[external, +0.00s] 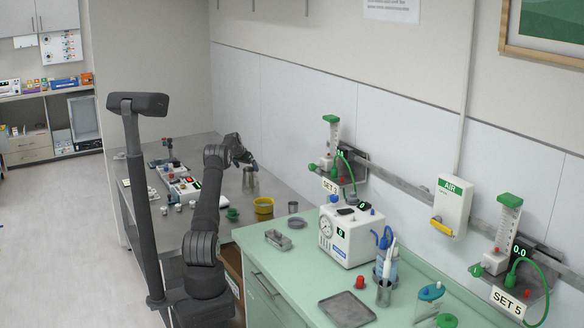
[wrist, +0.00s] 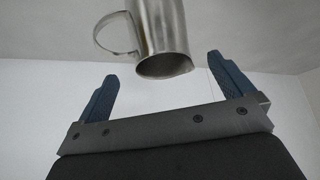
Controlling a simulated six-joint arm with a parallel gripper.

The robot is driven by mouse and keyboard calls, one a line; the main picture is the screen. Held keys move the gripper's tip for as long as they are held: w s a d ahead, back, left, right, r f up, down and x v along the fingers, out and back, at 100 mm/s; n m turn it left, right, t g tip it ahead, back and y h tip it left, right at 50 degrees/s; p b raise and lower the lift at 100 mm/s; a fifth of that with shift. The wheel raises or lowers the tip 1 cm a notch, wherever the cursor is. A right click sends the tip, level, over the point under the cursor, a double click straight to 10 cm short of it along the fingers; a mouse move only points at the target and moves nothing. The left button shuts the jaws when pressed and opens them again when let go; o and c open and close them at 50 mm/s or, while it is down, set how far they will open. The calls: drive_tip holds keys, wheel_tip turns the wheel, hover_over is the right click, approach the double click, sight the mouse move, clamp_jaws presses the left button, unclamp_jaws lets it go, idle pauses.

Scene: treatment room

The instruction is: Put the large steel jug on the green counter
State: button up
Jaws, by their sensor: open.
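The large steel jug (external: 250,180) stands on the steel table, near the wall. In the wrist view the jug (wrist: 160,30) shows at the top of the picture, its open mouth facing down the picture and its loop handle on the left. My gripper (external: 246,161) is just above the jug in the external view. In the wrist view my gripper (wrist: 163,67) is open, one finger to each side of the jug, not closed on it. The jug's base is cut off there. The green counter (external: 300,262) is in the foreground, right of the steel table.
A yellow bowl (external: 264,207), a small grey cup (external: 293,207) and a green item (external: 232,214) are near the jug. A metal box (external: 279,240), a white machine (external: 345,237) and a tray (external: 346,310) stand on the counter. Its front left part is bare.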

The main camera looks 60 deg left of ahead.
drive_tip(key=v, duration=1.2)
drive_tip(key=shift+s+d+r, duration=0.15)
drive_tip(key=shift+s+r, duration=0.05)
drive_tip(key=shift+r, duration=0.05)
